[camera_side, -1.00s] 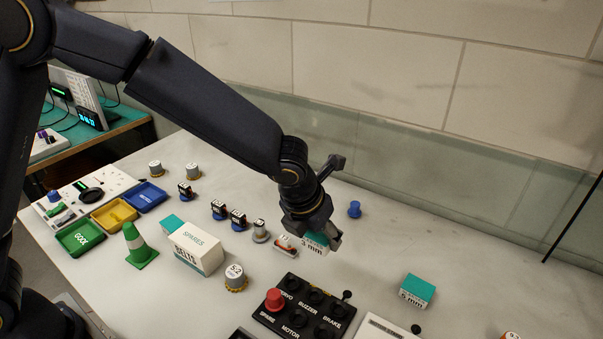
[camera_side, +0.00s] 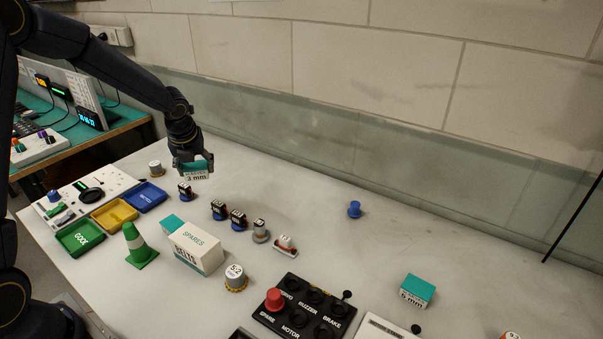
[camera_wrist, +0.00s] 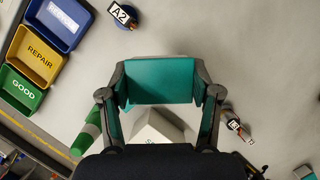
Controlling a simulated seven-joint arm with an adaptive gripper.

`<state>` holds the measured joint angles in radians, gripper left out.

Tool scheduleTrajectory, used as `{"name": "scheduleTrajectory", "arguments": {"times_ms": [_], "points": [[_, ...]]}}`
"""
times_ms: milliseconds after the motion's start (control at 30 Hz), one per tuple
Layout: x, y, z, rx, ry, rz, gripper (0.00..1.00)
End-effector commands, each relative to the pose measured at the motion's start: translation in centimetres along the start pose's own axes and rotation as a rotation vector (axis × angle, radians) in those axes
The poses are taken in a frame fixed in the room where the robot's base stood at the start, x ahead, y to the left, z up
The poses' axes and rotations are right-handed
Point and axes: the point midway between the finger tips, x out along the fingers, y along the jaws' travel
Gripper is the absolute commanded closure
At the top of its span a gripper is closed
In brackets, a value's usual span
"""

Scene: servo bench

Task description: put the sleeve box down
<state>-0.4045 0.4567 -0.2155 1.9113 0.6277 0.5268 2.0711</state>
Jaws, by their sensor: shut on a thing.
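The sleeve box (camera_side: 195,172), white with a teal top and marked "3 mm", is held in my gripper (camera_side: 194,162). In the wrist view its teal top (camera_wrist: 160,80) sits between the two fingers of my gripper (camera_wrist: 160,90), which are shut on its sides. In the side view the box appears above the far left part of the bench. Its underside and exact height over the bench cannot be told.
The recycle (camera_side: 145,196), repair (camera_side: 115,214) and good (camera_side: 81,237) bins stand at left. A green cone (camera_side: 139,248), spares box (camera_side: 197,248), several small servos and a "5 mm" box (camera_side: 417,291) stand on the bench. The back right is largely clear.

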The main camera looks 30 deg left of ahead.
Motion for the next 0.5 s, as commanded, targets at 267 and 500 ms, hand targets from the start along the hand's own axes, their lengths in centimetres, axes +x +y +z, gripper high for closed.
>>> {"name": "scheduleTrajectory", "arguments": {"times_ms": [267,500], "points": [[5.8,-3.9,4.6,0.002,0.002,0.0,0.72],[10.8,-5.6,5.7,0.003,0.001,0.0,0.72]]}}
